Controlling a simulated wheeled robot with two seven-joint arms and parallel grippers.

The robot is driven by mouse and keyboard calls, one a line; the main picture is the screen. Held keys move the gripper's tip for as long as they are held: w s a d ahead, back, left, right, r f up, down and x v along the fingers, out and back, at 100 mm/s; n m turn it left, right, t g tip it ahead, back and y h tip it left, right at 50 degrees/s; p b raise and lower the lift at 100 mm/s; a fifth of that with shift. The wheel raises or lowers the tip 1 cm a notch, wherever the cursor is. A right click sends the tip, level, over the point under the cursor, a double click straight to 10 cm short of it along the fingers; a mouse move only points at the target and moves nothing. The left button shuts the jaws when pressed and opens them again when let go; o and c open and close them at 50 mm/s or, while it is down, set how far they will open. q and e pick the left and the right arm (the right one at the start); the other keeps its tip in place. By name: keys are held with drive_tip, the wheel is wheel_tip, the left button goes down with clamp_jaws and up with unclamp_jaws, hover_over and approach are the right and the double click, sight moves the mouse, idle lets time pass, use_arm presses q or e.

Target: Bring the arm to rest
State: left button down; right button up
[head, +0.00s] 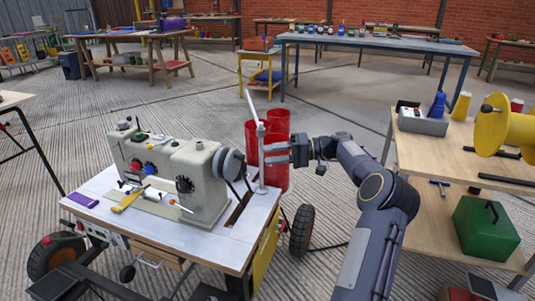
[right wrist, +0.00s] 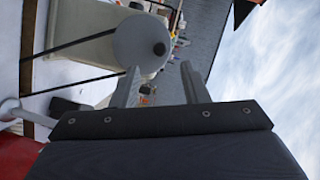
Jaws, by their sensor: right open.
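My right arm reaches in from the lower right of the head view. Its gripper (head: 276,152) is open and points left, just right of the handwheel (head: 230,165) of a cream sewing machine (head: 190,172). In the head view it overlaps an upright pale post with a slanted lever (head: 254,108); I cannot tell whether they touch. In the right wrist view the two fingers (right wrist: 158,76) stand apart with nothing gripped between them. The round handwheel (right wrist: 140,44) shows beyond the fingertips. My left gripper is not in view.
The machine stands on a wheeled white-topped table (head: 105,212) with a yellow clamp-like tool (head: 130,200). Red cylinders (head: 277,125) stand behind my gripper. Open floor lies behind.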

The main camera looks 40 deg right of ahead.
idle(0.4)
drive_tip(key=s+a+r+n+g+h, duration=0.1)
drive_tip(key=s+a+r+g+h, duration=0.15)
drive_tip(key=a, duration=0.95)
drive_tip(key=s+a+r+n+g+h, duration=0.1)
drive_tip(key=s+a+g+h, duration=0.15)
drive_tip(key=a, duration=0.85)
drive_tip(key=s+a+f+h, duration=0.1)
drive_tip(key=s+a+f, duration=0.2)
drive_tip(key=s, duration=0.5)
drive_tip(key=s+a+f+h, duration=0.2)
drive_tip(key=s+a+f, duration=0.15)
drive_tip(key=s, duration=0.35)
drive_tip(key=s+a+f+h, duration=0.1)
drive_tip(key=s+a+f, duration=0.2)
drive_tip(key=s, duration=0.5)
wheel_tip(320, 180, up, 34)
drive_tip(key=n+p, duration=0.1)
drive_tip(key=p, duration=3.3)
drive_tip(key=shift+s+p, duration=0.3)
drive_tip(key=shift+p, duration=0.05)
drive_tip(key=shift+f, duration=0.15)
